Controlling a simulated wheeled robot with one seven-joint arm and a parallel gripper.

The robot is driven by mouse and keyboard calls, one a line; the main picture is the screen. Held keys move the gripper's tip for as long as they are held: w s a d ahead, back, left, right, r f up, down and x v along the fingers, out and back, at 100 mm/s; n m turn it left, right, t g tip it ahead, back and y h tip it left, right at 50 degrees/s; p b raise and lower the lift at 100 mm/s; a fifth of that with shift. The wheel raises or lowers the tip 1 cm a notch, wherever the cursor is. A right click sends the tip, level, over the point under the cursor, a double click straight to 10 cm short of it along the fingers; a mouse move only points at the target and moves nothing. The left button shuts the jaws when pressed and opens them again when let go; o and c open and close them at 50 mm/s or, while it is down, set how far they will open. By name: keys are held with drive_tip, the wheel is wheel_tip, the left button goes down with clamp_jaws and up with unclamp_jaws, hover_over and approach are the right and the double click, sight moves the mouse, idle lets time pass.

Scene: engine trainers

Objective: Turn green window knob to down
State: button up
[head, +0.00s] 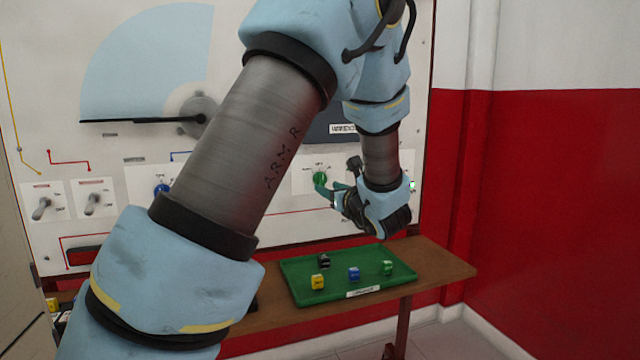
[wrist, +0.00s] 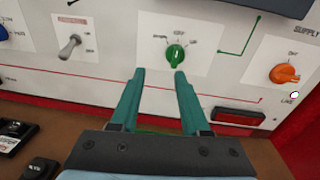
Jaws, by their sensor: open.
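The green knob (head: 320,178) is on the white wall panel, just beyond my gripper's fingertips in the head view. In the wrist view the green knob (wrist: 175,54) sits on a white plate with a printed label above it and marks around it. Its grip bar looks close to upright. My gripper (head: 326,188) points at the panel; in the wrist view its two teal fingers (wrist: 160,74) are apart with nothing between them. The knob is ahead of the fingertips, nearer the right one. I cannot tell whether a fingertip touches it.
An orange knob (wrist: 285,73) is to the right and a toggle switch (wrist: 69,46) to the left. A blue knob (head: 161,189) is farther left. Below, a green tray (head: 300,268) with several small cubes lies on a brown table (head: 440,262). A red wall is at right.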

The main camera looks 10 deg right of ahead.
sight(323, 174)
drive_tip(key=shift+m+t+h, duration=0.4)
drive_tip(key=shift+m+h, duration=0.2)
drive_tip(key=w, duration=0.3)
drive_tip(key=w+p, duration=0.1)
drive_tip(key=w, duration=0.3)
drive_tip(key=w+d+p, duration=0.1)
drive_tip(key=w, duration=0.2)
drive_tip(key=shift+w+r, duration=0.3)
drive_tip(key=shift+r, duration=0.05)
drive_tip(key=shift+c, duration=0.3)
clamp_jaws()
